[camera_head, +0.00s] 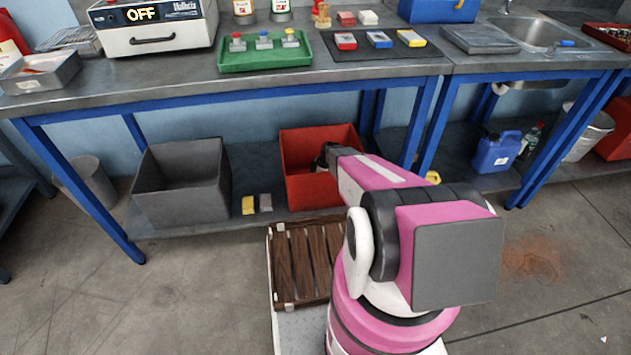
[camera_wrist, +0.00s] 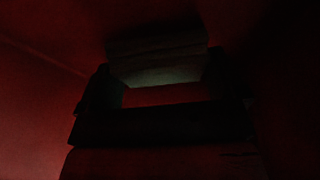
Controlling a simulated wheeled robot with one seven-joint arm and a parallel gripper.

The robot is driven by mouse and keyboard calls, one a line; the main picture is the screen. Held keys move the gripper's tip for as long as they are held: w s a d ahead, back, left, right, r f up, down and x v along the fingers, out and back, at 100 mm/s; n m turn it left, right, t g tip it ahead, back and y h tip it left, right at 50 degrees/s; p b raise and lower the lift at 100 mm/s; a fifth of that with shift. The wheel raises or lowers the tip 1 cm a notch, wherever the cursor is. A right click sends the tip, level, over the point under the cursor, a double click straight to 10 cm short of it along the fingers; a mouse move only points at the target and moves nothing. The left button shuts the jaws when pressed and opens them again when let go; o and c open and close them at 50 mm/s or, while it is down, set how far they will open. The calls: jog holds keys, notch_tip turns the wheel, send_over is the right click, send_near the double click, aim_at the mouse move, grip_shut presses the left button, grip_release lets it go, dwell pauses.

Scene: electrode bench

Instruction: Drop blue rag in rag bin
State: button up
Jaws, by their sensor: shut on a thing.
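A red open bin (camera_head: 297,165) stands on the low shelf under the bench, and I take it for the rag bin. My gripper (camera_head: 325,158) reaches into its opening, partly hidden by my pink arm. In the wrist view my gripper (camera_wrist: 165,92) is shut on a dark, layered, folded-looking thing (camera_wrist: 158,62) with a faint pale edge. It looks like the rag, but the view is too dark to show its colour. Red walls surround it. No blue rag shows in the head view.
A grey open bin (camera_head: 180,180) stands left of the red bin. Yellow and grey blocks (camera_head: 250,205) lie between them. The bench's blue legs and front edge (camera_head: 220,85) are close above. A blue jug (camera_head: 497,153) stands at right on the low shelf.

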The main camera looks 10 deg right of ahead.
jog(key=shift+f, duration=0.85)
jog(key=shift+f, duration=0.2)
jog(key=o, duration=0.7)
jog(key=shift+c, duration=0.2)
jog(key=v, duration=1.2)
jog(key=shift+r, duration=0.2)
